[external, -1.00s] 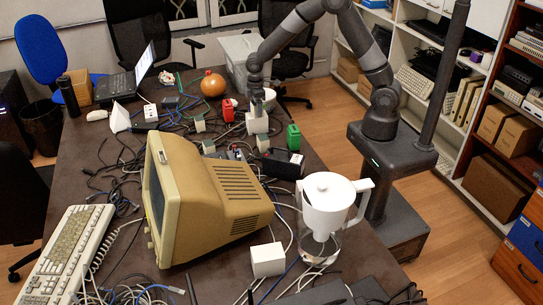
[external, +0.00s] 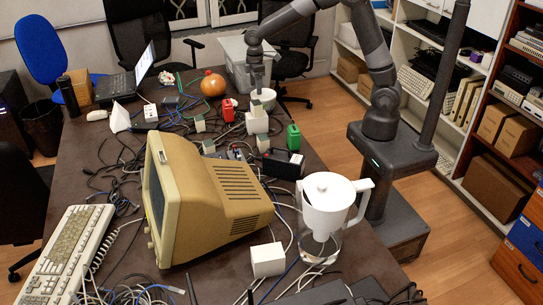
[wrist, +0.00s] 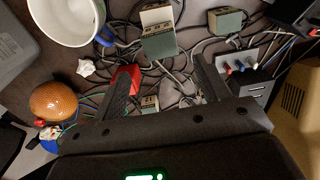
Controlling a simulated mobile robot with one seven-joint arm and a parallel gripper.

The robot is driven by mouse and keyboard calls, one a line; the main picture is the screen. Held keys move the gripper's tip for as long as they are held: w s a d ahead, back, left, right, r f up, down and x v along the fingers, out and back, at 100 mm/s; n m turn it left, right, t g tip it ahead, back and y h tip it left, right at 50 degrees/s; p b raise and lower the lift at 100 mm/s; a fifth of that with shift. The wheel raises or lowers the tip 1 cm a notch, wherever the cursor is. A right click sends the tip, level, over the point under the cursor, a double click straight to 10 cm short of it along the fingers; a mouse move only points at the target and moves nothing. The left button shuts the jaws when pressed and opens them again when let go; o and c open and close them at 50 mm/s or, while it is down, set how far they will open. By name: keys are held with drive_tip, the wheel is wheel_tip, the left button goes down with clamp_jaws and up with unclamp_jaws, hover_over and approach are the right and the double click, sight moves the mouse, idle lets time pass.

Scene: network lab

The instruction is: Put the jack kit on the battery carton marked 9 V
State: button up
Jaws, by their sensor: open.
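In the external view a small beige-and-green box (external: 257,106), which may be the jack kit, sits on top of a white carton (external: 257,123). The carton's marking is not readable. In the wrist view the green-and-beige box (wrist: 160,42) lies just beyond my fingertips. My gripper (external: 258,88) is a little above the stacked box, pointing down. In the wrist view my gripper (wrist: 165,75) has its two fingers spread apart with nothing held between them.
Similar small boxes (external: 263,143) stand nearby among tangled cables. An old monitor (external: 205,200) stands nearer the camera.

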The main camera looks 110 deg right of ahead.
drive_tip(key=shift+r, duration=0.4)
drive_tip(key=s+a+r+t, duration=0.1)
drive_tip(key=s+a+r, duration=0.3)
drive_tip(key=a, duration=0.3)
drive_tip(key=s+a+r+t+h, duration=0.1)
drive_tip(key=s+a+r, duration=0.35)
drive_tip(key=a, duration=0.25)
drive_tip(key=s+a+r+t, duration=0.1)
drive_tip(key=s+a+r, duration=0.25)
drive_tip(key=a, duration=0.45)
drive_tip(key=s+a+t+y, duration=0.1)
drive_tip(key=s+a+t, duration=0.1)
drive_tip(key=s+a, duration=0.4)
drive_tip(key=s, duration=0.3)
drive_tip(key=shift+r+t, duration=0.3)
